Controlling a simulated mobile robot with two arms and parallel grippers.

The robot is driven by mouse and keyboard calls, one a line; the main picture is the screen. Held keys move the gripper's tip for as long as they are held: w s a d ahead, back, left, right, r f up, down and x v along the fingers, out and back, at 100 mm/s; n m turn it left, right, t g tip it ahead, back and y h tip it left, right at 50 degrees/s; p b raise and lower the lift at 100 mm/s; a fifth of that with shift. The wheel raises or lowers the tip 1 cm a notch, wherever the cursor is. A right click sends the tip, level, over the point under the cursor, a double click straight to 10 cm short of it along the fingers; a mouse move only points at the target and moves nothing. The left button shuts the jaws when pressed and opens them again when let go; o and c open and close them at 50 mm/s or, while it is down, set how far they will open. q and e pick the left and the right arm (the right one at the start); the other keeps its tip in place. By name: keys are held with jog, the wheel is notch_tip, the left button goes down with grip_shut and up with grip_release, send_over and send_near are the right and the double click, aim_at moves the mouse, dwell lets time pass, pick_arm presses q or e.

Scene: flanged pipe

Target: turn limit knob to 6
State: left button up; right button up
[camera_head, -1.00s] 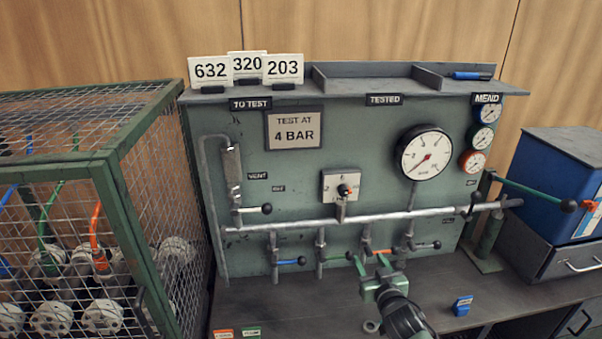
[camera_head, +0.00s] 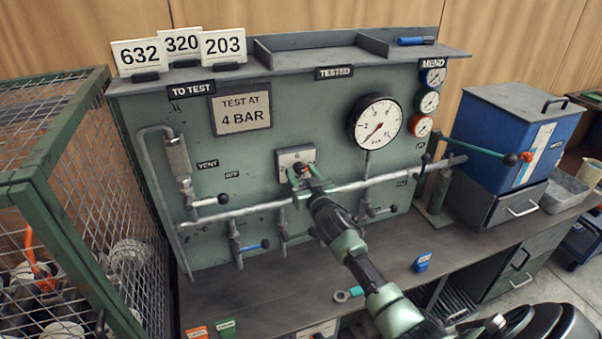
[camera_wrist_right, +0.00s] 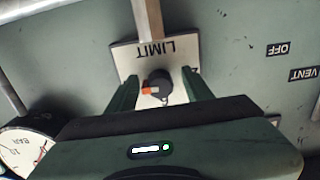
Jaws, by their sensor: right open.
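The limit knob (camera_wrist_right: 157,86) is a round black knob with an orange pointer mark, on a pale square plate (camera_wrist_right: 182,50) marked LIMIT in the right wrist view. In the head view the knob (camera_head: 301,169) sits on its plate (camera_head: 284,158), with a 6 at the top edge. My right gripper (camera_wrist_right: 156,82) is open, with one green finger on each side of the knob; I cannot tell whether they touch it. It also shows in the head view (camera_head: 304,177), partly hiding the plate. My left gripper is not in view.
A pipe (camera_head: 370,184) crosses the panel just below the knob. A large gauge (camera_head: 377,122) is to the right. A wire cage (camera_head: 50,200) stands at the left. The bench holds a small blue block (camera_head: 423,262) and a metal ring (camera_head: 342,296).

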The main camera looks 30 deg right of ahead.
grip_shut()
